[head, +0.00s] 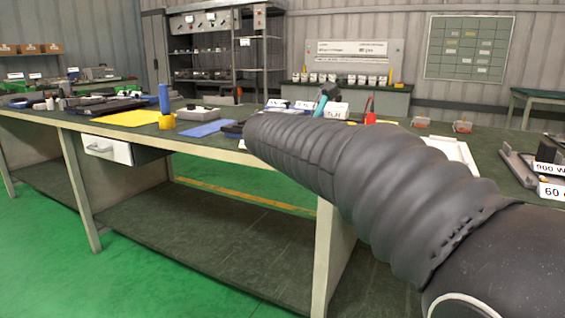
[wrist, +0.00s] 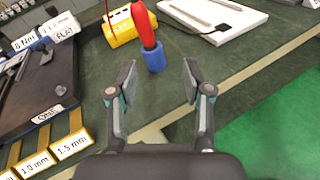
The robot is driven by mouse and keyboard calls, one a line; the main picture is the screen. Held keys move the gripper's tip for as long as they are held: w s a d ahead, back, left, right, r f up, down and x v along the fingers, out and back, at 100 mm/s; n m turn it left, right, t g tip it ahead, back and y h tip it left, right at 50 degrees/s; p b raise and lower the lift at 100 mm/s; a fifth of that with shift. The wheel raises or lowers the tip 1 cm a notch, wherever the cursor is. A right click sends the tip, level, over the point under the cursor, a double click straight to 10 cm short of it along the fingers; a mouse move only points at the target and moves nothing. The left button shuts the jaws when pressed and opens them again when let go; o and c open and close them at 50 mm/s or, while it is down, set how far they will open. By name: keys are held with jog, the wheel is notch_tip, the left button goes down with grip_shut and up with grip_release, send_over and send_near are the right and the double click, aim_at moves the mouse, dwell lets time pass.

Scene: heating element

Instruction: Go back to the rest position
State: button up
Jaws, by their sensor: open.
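My gripper (wrist: 158,85) shows in the wrist view with its two fingers spread apart and nothing between them. It is above the green bench top (wrist: 150,105), near the bench's edge. Beyond the fingertips stands a red-handled tool in a blue holder (wrist: 155,57), apart from the fingers. In the head view my arm, in a dark ribbed sleeve, reaches in from the lower right across the workbench (head: 230,152).
A yellow device (wrist: 121,27) and a white tray (wrist: 215,18) lie beyond the fingers. A dark tray (wrist: 40,85) and labelled blocks (wrist: 71,145) are at the left. Green floor (wrist: 270,130) is free at the right.

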jog(key=s+d+f+m+g+y, duration=0.2)
jog(key=s+d+f+m+y, duration=0.15)
jog(key=s+f+m, duration=0.45)
jog(key=s+d+f+m+g+y, duration=0.2)
jog(key=s+d+f+m+y, duration=0.15)
jog(key=s+f, duration=0.45)
jog(key=s+a+f+m+y, duration=0.2)
jog(key=s+f+m, duration=0.3)
jog(key=s, duration=0.3)
jog(key=s+a+f+m+y, duration=0.3)
jog(key=s+f+m, duration=0.1)
jog(key=s+m, duration=0.3)
jog(key=shift+s+a+f, duration=0.2)
jog(key=shift+s+f, duration=0.2)
jog(key=shift+s, duration=0.25)
